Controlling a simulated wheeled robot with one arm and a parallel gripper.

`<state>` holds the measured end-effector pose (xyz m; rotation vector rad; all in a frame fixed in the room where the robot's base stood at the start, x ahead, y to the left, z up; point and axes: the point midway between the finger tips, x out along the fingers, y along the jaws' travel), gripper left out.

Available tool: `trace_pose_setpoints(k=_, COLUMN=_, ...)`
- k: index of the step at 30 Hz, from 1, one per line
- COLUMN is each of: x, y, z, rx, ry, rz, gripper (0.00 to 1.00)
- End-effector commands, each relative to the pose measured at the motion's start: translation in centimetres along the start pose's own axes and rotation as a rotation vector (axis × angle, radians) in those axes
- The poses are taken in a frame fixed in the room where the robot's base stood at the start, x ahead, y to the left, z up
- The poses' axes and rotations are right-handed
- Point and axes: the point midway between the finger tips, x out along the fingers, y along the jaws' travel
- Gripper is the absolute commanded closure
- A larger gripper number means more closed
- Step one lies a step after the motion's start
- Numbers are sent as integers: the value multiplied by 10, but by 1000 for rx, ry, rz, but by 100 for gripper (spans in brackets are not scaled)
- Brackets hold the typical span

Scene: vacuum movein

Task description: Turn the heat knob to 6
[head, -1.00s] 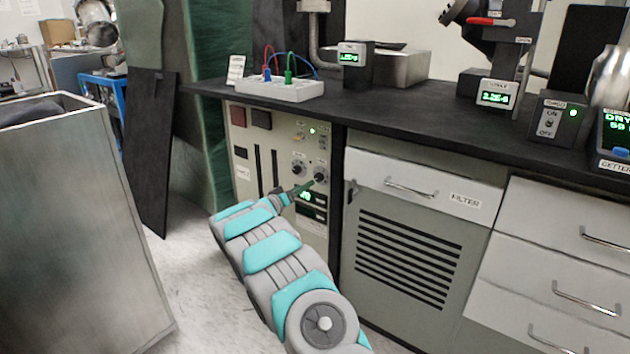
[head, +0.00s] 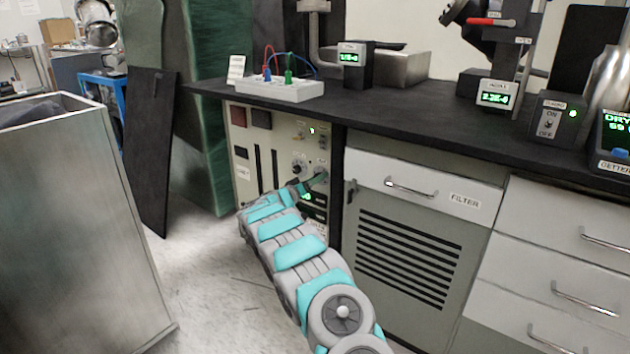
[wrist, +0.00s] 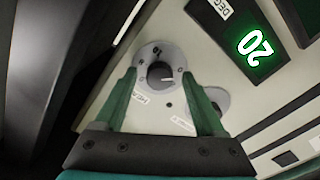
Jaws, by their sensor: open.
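The heat knob (wrist: 160,76) is a dark round knob on a grey numbered dial in the wrist view. A label that seems to read HEAT (wrist: 140,97) is beside it, partly hidden. My gripper (wrist: 159,71) has its two green fingers apart, one on each side of the knob; I cannot tell whether they touch it. In the head view my gripper (head: 318,179) is at the cream control panel (head: 242,150) and hides most of this knob. The knob's setting is too small to read.
A second knob (wrist: 216,97) is partly behind the right finger; it shows in the head view (head: 299,168). A green display (wrist: 256,47) reads what looks like 20, rotated. The black counter (head: 400,116) overhangs the panel. A filter cabinet (head: 360,295) stands to the right.

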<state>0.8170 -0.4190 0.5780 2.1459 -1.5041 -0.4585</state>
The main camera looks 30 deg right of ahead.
Motion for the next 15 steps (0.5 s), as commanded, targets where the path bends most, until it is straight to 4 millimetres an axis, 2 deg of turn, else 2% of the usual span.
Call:
trace_pose_setpoints(k=2, x=0, y=0, z=0, rx=0, ry=0, rz=0, gripper=34)
trace_pose_setpoints(k=15, x=0, y=0, z=0, rx=1, ry=1, rz=0, gripper=83)
